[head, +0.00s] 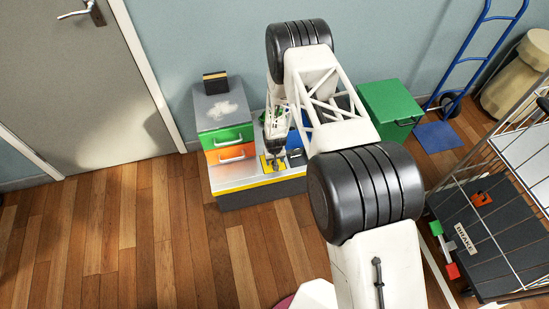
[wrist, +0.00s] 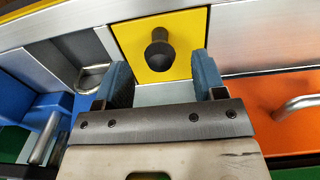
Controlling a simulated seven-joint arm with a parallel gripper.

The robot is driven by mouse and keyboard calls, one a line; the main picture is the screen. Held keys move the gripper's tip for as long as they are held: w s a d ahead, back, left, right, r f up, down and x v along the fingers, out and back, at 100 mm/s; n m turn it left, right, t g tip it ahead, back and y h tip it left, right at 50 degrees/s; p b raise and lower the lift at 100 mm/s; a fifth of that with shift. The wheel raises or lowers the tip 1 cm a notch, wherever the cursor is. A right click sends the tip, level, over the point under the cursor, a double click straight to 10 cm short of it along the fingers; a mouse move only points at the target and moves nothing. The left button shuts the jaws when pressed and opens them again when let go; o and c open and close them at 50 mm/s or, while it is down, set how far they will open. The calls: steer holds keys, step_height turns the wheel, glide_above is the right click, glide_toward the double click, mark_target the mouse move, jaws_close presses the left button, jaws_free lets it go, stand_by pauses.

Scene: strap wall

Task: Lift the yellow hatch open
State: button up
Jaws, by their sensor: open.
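The yellow hatch (wrist: 185,28) is a square yellow panel with a dark round knob (wrist: 159,52) standing on it. It lies flat and looks closed, set in a grey metal surface. In the head view the hatch (head: 266,168) is at the front of the cabinet's low top, partly hidden by my gripper (head: 273,157). In the wrist view my gripper (wrist: 160,80) is open, with a blue-grey finger on each side of the knob's near end. Nothing is held. I cannot tell how far the fingertips are above the panel.
An orange drawer (head: 231,154) and a green drawer (head: 226,137) with handles stand left of the hatch. A blue part (wrist: 35,108) with a handle lies on its other side. A green box (head: 390,108) and a wire cart (head: 480,235) stand to the right. The floor in front is clear.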

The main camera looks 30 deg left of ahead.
steer(key=shift+f, duration=1.6)
steer(key=c, duration=0.8)
